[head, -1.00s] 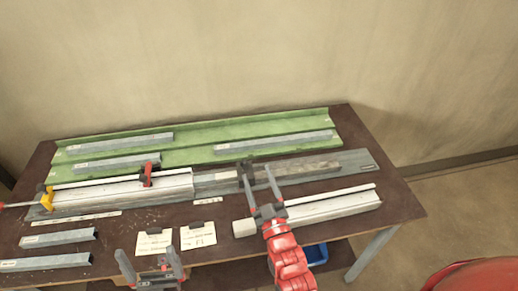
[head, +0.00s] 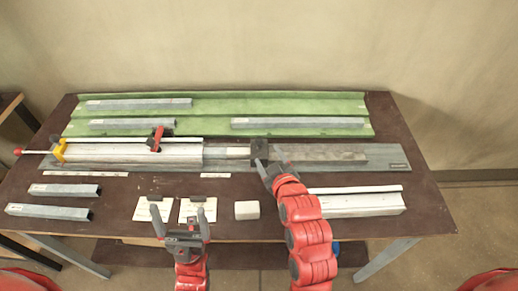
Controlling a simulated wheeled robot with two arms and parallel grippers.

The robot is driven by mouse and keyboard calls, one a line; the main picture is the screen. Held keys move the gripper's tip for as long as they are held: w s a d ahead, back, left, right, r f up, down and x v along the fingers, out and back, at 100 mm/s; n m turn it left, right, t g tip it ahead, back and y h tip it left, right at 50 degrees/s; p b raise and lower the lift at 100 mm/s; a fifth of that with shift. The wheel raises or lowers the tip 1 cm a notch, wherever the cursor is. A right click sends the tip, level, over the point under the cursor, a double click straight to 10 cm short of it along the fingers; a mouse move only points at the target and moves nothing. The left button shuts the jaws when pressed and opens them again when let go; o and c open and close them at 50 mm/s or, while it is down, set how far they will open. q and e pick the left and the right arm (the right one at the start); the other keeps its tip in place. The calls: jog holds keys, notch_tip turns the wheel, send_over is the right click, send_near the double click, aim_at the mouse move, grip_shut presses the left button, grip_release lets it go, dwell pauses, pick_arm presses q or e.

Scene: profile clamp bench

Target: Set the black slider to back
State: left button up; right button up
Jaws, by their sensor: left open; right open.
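The black slider (head: 259,147) is a small dark block on the long grey base rail (head: 393,155), right of the white clamped profile (head: 105,153). My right gripper (head: 269,161) is open at the front side of the slider, its fingers pointing away from me. The fingertips overlap the slider's front edge in the picture; I cannot tell whether they touch it. My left gripper (head: 181,212) is open and empty, over the table's front edge near two paper cards. A red clamp (head: 157,138) sits on the white profile, with a yellow stop (head: 59,149) at its left end.
Green shelf (head: 215,108) with grey bars lies behind the rail. Two grey bars (head: 64,190) lie front left. The cards (head: 152,209), a pale block (head: 247,210) and a white profile (head: 370,204) line the front. Bare brown tabletop shows at the right end.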

aim_at(259, 142)
jog(key=p+x, duration=0.3)
jog(key=x, duration=0.7)
jog(key=shift+w+a+f+p, duration=0.2)
jog(key=shift+w+f+p, duration=0.15)
jog(key=shift+w, duration=0.25)
jog(key=shift+r, duration=0.1)
grip_shut()
dwell(0.7)
